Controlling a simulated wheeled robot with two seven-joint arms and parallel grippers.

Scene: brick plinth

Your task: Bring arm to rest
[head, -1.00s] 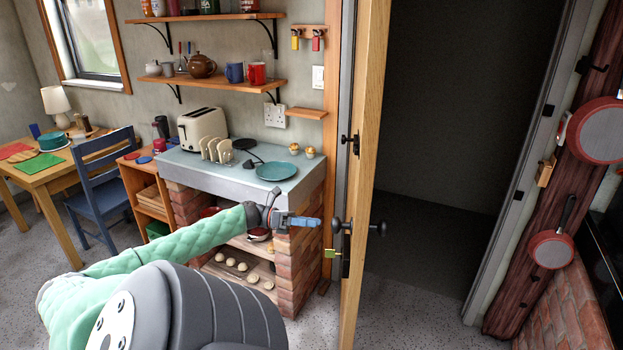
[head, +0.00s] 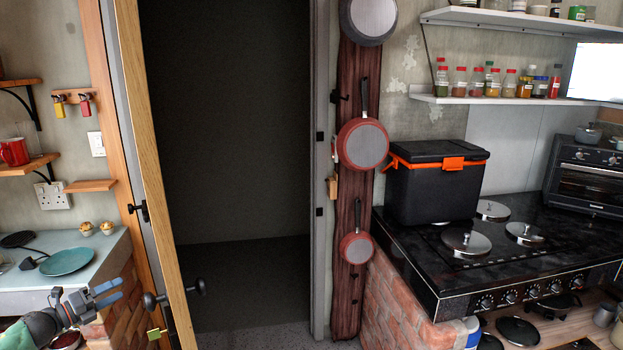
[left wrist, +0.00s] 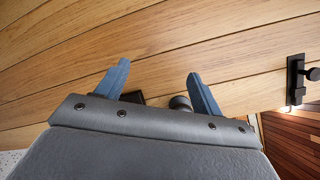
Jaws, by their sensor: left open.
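My left gripper (head: 118,291) is at the lower left of the head view, in front of the brick plinth (head: 125,297) and left of the door knob (head: 150,301). Its blue fingers are apart. In the left wrist view the same gripper (left wrist: 157,70) is open and empty, with the wooden door's planks (left wrist: 230,30) filling the background. A dark round knob (left wrist: 181,102) shows between the fingers, partly hidden by the gripper body. I cannot tell whether the fingers touch the door. My right gripper is not in view.
The wooden door (head: 150,130) stands ajar beside a dark doorway (head: 240,120). A teal plate (head: 67,261) lies on the plinth top. On the right, a black cool box (head: 430,190) stands on the hob (head: 400,255), and red pans (head: 362,145) hang on a dark post.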

